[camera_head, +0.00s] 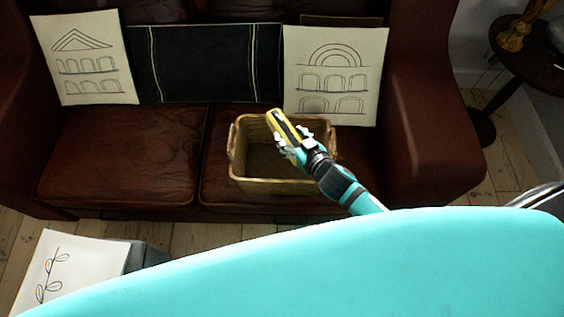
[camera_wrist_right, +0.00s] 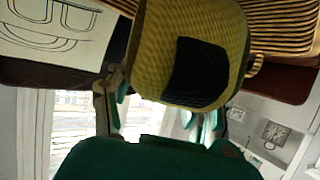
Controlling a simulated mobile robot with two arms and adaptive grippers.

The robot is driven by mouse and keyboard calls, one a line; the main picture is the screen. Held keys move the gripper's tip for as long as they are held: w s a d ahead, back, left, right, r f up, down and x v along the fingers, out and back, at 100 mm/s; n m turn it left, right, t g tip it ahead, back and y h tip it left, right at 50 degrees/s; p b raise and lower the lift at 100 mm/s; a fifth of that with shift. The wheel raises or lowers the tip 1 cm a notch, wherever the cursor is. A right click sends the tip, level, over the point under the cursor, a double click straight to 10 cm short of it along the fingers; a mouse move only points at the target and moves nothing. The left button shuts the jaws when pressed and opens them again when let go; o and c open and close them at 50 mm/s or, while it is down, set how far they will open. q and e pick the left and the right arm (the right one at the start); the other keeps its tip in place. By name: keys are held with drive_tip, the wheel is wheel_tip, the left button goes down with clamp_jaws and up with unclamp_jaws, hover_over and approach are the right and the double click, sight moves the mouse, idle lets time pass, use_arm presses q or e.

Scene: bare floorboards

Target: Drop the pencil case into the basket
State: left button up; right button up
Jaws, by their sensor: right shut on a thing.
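The pencil case (camera_head: 283,126) is yellow with a black panel. It is in my right gripper (camera_head: 291,146), over the basket in the head view. In the right wrist view the pencil case (camera_wrist_right: 190,50) fills the upper middle, with the fingers of the right gripper (camera_wrist_right: 155,105) on either side of it. The basket (camera_head: 268,186) is brown and woven, with a handle at each end, and stands on the sofa seat. Its visible inside looks empty; the right part is hidden behind my gripper and arm. My left gripper is not in view.
The basket rests on the right cushion of a dark red leather sofa (camera_head: 125,150). White cushions with building drawings (camera_head: 340,70) and a dark cushion (camera_head: 205,60) lean on the backrest. A round dark side table (camera_head: 525,60) stands at the right. A leaf-patterned cushion (camera_head: 75,265) is at lower left.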

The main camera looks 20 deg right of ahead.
drive_tip(key=shift+f, duration=0.25)
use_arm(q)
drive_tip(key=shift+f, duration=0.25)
use_arm(e)
drive_tip(key=shift+r, duration=0.1)
drive_tip(key=o, duration=1.3)
drive_tip(key=shift+o, duration=0.2)
drive_tip(key=v, duration=1.2)
